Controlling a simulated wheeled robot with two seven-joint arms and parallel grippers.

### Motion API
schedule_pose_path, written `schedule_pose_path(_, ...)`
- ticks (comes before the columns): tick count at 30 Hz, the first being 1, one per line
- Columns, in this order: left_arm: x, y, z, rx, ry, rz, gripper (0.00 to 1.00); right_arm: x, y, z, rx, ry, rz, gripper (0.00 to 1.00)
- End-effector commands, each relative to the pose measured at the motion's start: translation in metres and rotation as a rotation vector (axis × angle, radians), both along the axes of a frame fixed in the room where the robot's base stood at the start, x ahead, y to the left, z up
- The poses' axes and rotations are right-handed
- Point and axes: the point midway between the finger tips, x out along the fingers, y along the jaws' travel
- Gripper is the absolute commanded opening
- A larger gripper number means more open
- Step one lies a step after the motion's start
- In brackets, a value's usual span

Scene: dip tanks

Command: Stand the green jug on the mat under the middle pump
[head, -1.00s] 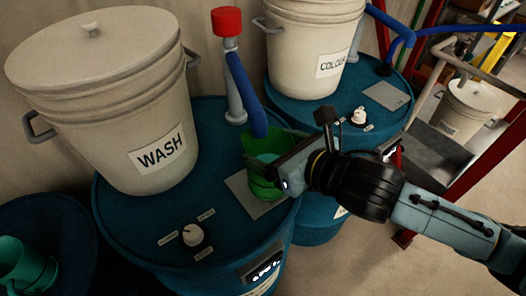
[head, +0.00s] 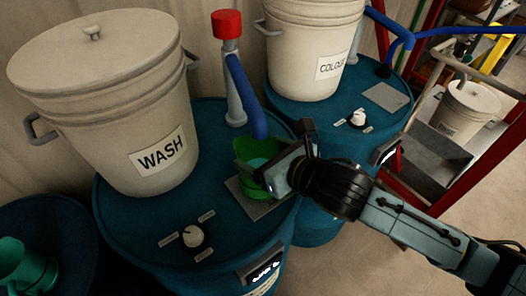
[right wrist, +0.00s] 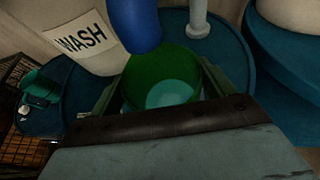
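The green jug (head: 262,182) stands or hovers just above the grey mat (head: 246,207) on the wash drum; I cannot tell whether its base touches. It looks upright, with pale teal showing inside. The middle pump (head: 232,85) has a red cap, and its blue spout hangs over the jug's mouth. My right gripper (head: 270,170) reaches in from the right with its fingers on either side of the jug, apparently shut on it. The right wrist view shows the jug (right wrist: 160,85) between the fingers, below the blue spout (right wrist: 135,22). My left gripper is not in view.
A white WASH bucket (head: 105,110) stands behind left on the blue drum (head: 140,225), which has a dial (head: 193,236) in front. A COLOUR bucket (head: 312,55) stands on another drum to the right. A teal jug (head: 25,268) is at far left.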

Motion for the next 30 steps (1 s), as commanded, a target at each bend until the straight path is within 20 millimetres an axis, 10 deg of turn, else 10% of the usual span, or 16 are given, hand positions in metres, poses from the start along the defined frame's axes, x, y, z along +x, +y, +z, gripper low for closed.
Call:
schedule_pose_path(14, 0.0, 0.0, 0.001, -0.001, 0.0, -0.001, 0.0, -0.001, -0.001, 0.004, -0.001, 0.001, -0.001, 1.0)
schedule_pose_path(30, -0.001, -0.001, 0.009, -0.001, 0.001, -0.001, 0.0, -0.068, -0.061, 0.043, -0.005, 0.005, -0.003, 1.0)
